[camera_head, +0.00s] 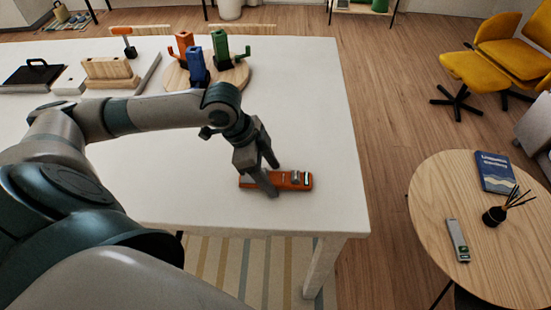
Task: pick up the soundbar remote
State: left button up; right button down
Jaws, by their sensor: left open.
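A flat orange bar-shaped device (290,180) lies on the white table (330,140) near its front right corner, with a grey and dark part at its right end. My left gripper (271,178) is open and points down over its left half, with one finger in front of the device and the other behind. Whether the fingers touch it I cannot tell. A slim grey remote-like device (457,240) with a small green patch lies on the round wooden table (430,190) at the right. The picture does not show clearly which of the two is the soundbar remote. My right gripper is out of view.
Red, blue and green upright pieces stand on a round board (236,78) at the back of the white table. Wooden blocks (110,70) and a black-handled item (33,72) are at back left. A blue book (495,171) and a reed diffuser (495,214) share the round table.

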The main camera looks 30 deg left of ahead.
aim_at(271, 177)
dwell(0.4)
pick_arm(q)
grip_shut()
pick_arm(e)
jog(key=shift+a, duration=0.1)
pick_arm(q)
jog(key=shift+r, duration=0.45)
notch_tip(271, 177, up, 3)
jog(key=shift+w+r+b, duration=0.1)
jog(key=shift+b, duration=0.4)
jog(key=w+d+r+b, duration=0.1)
jog(key=w+d+r, duration=0.4)
jog(key=d, duration=0.5)
jog(key=shift+w+r, duration=0.35)
jog(key=shift+r, duration=0.6)
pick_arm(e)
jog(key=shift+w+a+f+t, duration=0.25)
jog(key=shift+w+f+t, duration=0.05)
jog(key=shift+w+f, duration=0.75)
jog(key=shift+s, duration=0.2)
